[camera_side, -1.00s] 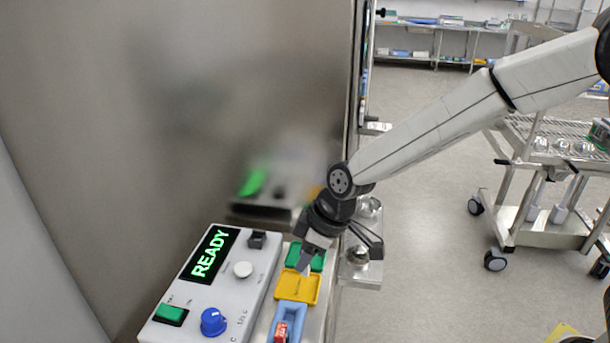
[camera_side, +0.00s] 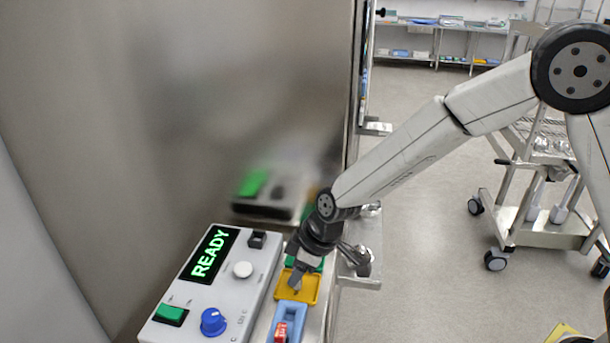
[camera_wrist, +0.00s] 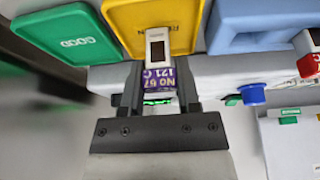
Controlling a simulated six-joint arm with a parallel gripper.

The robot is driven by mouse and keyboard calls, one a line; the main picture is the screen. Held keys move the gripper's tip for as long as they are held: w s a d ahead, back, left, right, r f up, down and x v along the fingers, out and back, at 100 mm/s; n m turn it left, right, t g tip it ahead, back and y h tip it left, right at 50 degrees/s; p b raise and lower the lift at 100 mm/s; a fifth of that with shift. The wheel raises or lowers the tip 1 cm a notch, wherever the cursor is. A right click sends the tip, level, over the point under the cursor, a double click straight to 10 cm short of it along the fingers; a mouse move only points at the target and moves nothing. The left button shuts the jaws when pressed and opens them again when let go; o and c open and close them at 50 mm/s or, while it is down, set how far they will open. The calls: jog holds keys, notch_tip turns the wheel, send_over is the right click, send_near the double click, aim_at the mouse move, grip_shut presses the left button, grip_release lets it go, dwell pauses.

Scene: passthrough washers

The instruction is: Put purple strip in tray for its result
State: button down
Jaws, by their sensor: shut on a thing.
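My gripper (camera_side: 294,284) is over the yellow tray (camera_side: 309,291) in the side view. The green tray (camera_wrist: 70,22), marked GOOD, lies left of the yellow one, and the blue tray (camera_wrist: 262,40) lies right. The yellow tray's lettering is partly covered by the strip.
A white control box (camera_side: 232,287) with a lit READY display (camera_side: 211,254) and a blue knob (camera_side: 213,321) stands left of the trays. A red piece (camera_side: 281,332) sits at the blue tray (camera_side: 297,311). A steel wall (camera_side: 240,110) rises behind the box.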

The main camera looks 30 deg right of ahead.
jog(key=shift+f, duration=0.15)
jog(key=shift+c, duration=1.6)
grip_release()
jog(key=v, duration=1.2)
jog(key=s+d+f+m+h, duration=0.1)
jog(key=s+d+f+m, duration=0.3)
jog(key=s+d, duration=0.2)
jog(key=s+d+f+m+h, duration=0.2)
jog(key=s+d+f+m, duration=0.2)
jog(key=d, duration=0.7)
jog(key=shift+s+d+m+g, duration=0.15)
jog(key=shift+s+m+g, duration=0.25)
jog(key=shift+s, duration=0.7)
jog(key=shift+f, duration=0.1)
